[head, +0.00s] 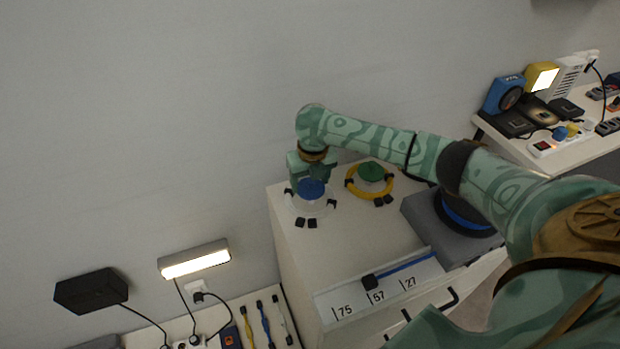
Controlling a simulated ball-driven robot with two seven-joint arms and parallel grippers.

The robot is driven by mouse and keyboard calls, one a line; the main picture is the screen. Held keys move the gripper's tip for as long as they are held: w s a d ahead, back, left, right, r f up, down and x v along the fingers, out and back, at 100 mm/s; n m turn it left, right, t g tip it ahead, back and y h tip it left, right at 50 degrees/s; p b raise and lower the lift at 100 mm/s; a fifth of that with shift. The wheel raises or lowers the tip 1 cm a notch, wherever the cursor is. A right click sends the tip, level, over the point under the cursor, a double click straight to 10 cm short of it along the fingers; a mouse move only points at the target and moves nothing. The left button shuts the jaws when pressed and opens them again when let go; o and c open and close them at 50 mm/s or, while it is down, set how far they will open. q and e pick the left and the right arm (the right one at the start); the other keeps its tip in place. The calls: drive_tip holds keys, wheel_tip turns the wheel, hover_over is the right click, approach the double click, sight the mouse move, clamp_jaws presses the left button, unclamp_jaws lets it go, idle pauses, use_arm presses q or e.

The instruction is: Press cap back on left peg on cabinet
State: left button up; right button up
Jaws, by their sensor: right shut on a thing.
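A blue cap (312,189) is over the left side of the cabinet top (280,212), at the left peg's place. A pale ring (296,208) with black blocks lies around that spot. The peg is hidden under the cap, and I cannot tell whether the cap touches it. My right gripper (311,181) points down from behind and is shut on the blue cap. To its right, a green cap (371,171) sits within a yellow ring (352,188) with black blocks. My left gripper is not in view.
A grey box with a blue-banded round part (430,222) stands at the cabinet's right. A blue-handled tool (403,268) lies by the numbered strip (344,309) at the front edge. A lit lamp (194,260) is left. A cluttered table (545,154) stands far right.

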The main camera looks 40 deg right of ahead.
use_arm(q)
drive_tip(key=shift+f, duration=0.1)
use_arm(e)
drive_tip(key=shift+f, duration=0.3)
drive_tip(key=o, duration=1.4)
drive_tip(key=shift+o, duration=0.2)
drive_tip(key=shift+r, duration=0.15)
wheel_tip(320, 180, up, 7)
drive_tip(key=p, duration=0.6)
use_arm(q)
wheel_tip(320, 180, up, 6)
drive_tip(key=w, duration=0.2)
use_arm(e)
drive_tip(key=shift+c, duration=0.3)
clamp_jaws()
